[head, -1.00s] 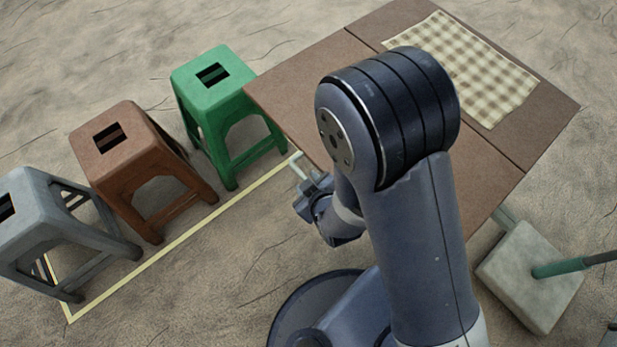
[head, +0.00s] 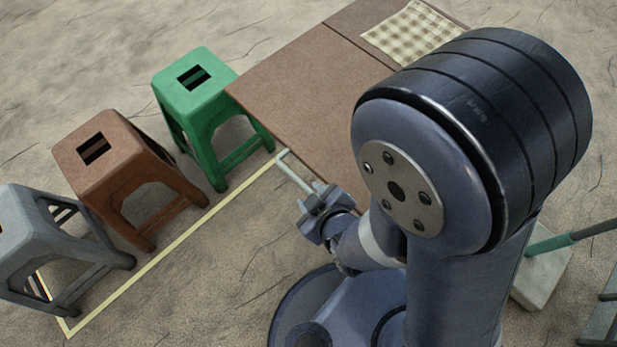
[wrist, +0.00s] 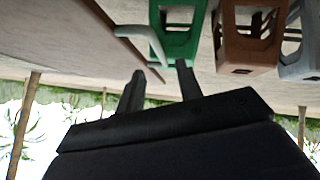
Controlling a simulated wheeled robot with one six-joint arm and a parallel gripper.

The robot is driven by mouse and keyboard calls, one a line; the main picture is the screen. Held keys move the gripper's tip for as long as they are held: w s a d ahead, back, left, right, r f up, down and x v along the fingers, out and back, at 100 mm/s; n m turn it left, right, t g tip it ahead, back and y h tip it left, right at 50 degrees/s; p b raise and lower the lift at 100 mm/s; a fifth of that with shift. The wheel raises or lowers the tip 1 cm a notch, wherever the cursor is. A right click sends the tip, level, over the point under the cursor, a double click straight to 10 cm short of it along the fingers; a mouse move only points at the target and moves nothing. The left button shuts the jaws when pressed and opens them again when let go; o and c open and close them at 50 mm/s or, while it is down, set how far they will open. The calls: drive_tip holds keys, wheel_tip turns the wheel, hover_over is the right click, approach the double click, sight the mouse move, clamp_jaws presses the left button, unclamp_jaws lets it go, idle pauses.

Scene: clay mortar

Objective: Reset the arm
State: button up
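My gripper (head: 318,205) is in the head view, low beside the near left edge of the brown table (head: 290,90). In the wrist view my gripper (wrist: 162,82) shows two dark fingers apart with nothing between them, so it is open and empty. My arm's big dark joint fills the right of the head view and hides part of the table. A pale bent bar (head: 296,174) at the table's edge lies just beyond my gripper; it also shows in the wrist view (wrist: 150,38). I cannot tell whether they touch.
A green stool (head: 195,97), a brown stool (head: 125,150) and a grey stool (head: 25,235) stand in a row at left, by a pale yellow floor line (head: 180,237). A checked cloth (head: 410,35) lies on the table. A pale block (head: 545,275) with a green pole is at right.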

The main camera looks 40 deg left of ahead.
sight(300, 185)
drive_tip(key=shift+f, duration=0.1)
idle(0.3)
drive_tip(key=x, duration=1)
drive_tip(key=shift+w+a+f, duration=0.15)
drive_tip(key=shift+w+f, duration=0.05)
drive_tip(key=shift+f+b, duration=0.3)
drive_tip(key=shift+b, duration=0.15)
